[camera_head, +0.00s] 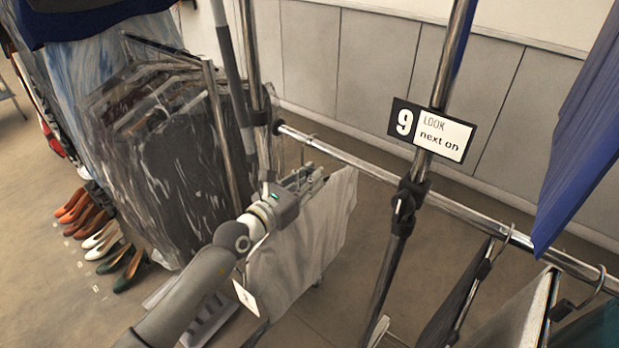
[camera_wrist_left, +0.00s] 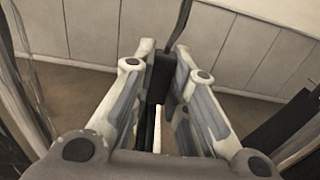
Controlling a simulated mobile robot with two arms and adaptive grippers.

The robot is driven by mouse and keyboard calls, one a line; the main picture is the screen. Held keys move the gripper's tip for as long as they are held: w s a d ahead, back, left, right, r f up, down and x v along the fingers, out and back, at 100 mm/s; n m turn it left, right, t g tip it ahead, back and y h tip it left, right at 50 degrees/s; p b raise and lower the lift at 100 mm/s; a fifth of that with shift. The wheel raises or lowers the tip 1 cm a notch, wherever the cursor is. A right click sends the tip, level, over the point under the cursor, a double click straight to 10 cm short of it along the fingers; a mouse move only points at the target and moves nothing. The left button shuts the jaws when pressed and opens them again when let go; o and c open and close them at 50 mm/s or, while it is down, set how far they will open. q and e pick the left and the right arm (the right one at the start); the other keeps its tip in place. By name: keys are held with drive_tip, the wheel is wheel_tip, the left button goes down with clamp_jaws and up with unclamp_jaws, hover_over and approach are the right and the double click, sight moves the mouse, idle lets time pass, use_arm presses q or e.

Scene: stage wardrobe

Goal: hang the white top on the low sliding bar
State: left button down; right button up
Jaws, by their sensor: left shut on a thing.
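The white top (camera_head: 312,245) hangs on a hanger, a little below the low sliding bar (camera_head: 355,162). My left gripper (camera_head: 305,182) is shut on the hanger's neck, just below the bar. In the left wrist view the hanger's dark neck (camera_wrist_left: 160,80) is between the fingers, and its thin hook (camera_wrist_left: 182,28) rises above them. In the head view the hook (camera_head: 308,143) is close to the left part of the bar; I cannot tell whether it rests over it. The top hangs down behind my left arm, which hides part of it. My right gripper is not in view.
A chrome upright (camera_head: 400,225) crosses the bar and carries a sign (camera_head: 432,130) reading "9 LOOK next on". Right of it, dark and pale garments (camera_head: 510,315) hang on the bar. Bagged garments (camera_head: 185,165) stand at left, with several shoes (camera_head: 100,235) on the floor.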

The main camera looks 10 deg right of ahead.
use_arm(q)
drive_tip(key=shift+r, duration=0.1)
drive_tip(key=c, duration=1.3)
unclamp_jaws()
drive_tip(key=shift+c, duration=0.2)
drive_tip(key=v, duration=1.2)
